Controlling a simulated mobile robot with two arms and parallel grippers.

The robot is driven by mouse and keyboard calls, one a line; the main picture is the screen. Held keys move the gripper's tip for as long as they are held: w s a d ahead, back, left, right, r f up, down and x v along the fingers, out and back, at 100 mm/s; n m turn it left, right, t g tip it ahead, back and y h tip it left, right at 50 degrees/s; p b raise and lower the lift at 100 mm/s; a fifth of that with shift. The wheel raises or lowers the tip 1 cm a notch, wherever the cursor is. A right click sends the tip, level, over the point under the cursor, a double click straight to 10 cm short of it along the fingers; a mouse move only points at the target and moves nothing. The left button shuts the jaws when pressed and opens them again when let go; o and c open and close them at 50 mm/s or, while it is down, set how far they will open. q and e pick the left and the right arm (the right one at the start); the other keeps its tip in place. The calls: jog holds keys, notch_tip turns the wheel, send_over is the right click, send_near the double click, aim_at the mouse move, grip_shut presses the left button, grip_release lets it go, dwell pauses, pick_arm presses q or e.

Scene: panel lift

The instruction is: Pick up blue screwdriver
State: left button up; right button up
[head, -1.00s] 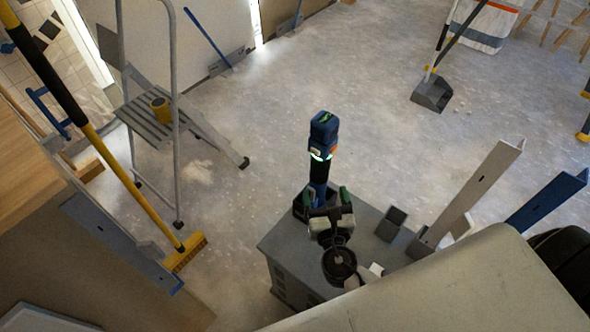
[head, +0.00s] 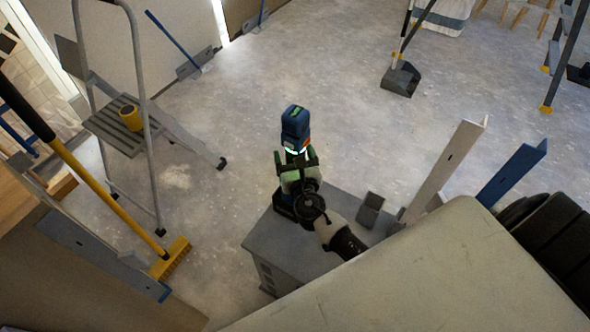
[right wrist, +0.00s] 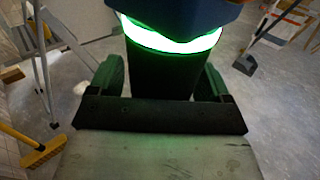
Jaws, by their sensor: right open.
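The blue screwdriver (head: 295,124), a cordless driver with a blue top and a glowing green ring, stands upright on a grey box (head: 262,243). In the right wrist view its black grip and lit ring (right wrist: 165,40) fill the middle, close to the camera. My right gripper (head: 296,160) is open at the driver, seen in front of its grip in the head view. In the right wrist view the green-padded fingers of the right gripper (right wrist: 160,80) are on either side of the black grip, and contact cannot be made out. My arm hides the driver's lower part. My left gripper is not in view.
A small dark block (head: 370,208) sits on the box, right of my arm. White (head: 447,170) and blue (head: 511,174) upright posts stand farther right. A stepladder (head: 150,130) and yellow broom (head: 110,190) are at left. Open floor lies behind the driver.

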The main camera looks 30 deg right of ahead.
jog(key=c, duration=1.4)
jog(key=shift+r, duration=0.15)
grip_shut()
notch_tip(320, 180, up, 9)
jog(key=p, duration=0.5)
jog(key=shift+r, duration=0.5)
